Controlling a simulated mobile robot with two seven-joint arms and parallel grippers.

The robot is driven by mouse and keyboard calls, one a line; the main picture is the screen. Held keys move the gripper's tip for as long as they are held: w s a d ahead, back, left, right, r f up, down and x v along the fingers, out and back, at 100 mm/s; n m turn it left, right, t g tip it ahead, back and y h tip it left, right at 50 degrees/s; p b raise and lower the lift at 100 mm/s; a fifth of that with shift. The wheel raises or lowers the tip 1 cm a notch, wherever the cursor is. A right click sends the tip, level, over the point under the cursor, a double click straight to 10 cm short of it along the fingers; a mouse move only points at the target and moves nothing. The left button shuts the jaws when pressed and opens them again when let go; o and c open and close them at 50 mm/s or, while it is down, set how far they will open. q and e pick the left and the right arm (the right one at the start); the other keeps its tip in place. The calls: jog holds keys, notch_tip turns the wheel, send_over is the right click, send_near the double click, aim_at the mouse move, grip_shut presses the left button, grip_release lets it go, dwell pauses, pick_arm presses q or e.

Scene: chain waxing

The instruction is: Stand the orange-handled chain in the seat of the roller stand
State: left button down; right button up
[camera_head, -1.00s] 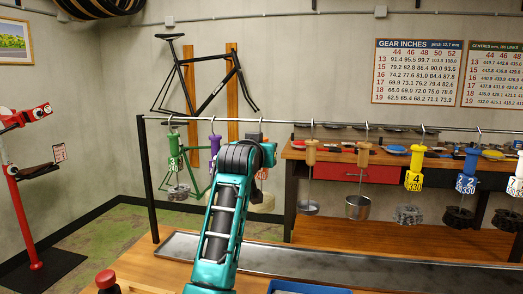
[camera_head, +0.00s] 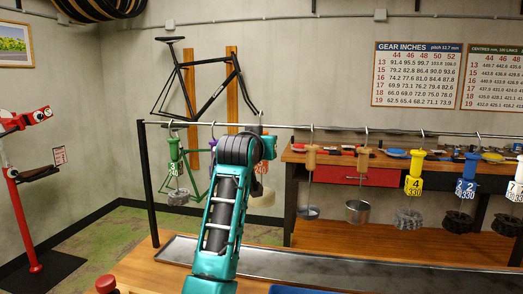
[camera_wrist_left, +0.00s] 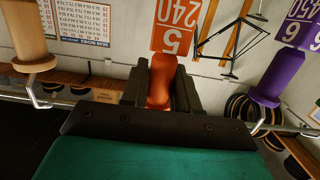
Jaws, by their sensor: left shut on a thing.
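My left gripper (camera_wrist_left: 160,90) is shut on the orange handle (camera_wrist_left: 161,75) in the left wrist view. The handle carries an orange tag (camera_wrist_left: 176,25) reading 240 and 5. I cannot make out the roller stand in either view. My right gripper is out of view.
Along the rail (camera_head: 390,132) hang a green handle (camera_head: 174,150), wooden ones (camera_head: 310,157), a yellow one (camera_head: 414,183) and a blue one (camera_head: 465,185). A purple handle (camera_wrist_left: 278,75) is close beside my gripper. A long metal tray (camera_head: 340,268) lies below. A red knob (camera_head: 105,283) stands at front left.

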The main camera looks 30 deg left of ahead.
pick_arm(q)
jog(key=v, duration=0.4)
jog(key=shift+s+f, duration=0.25)
jog(key=shift+s, duration=0.05)
dwell(0.5)
notch_tip(320, 180, up, 2)
dwell(0.3)
jog(key=shift+f, duration=0.1)
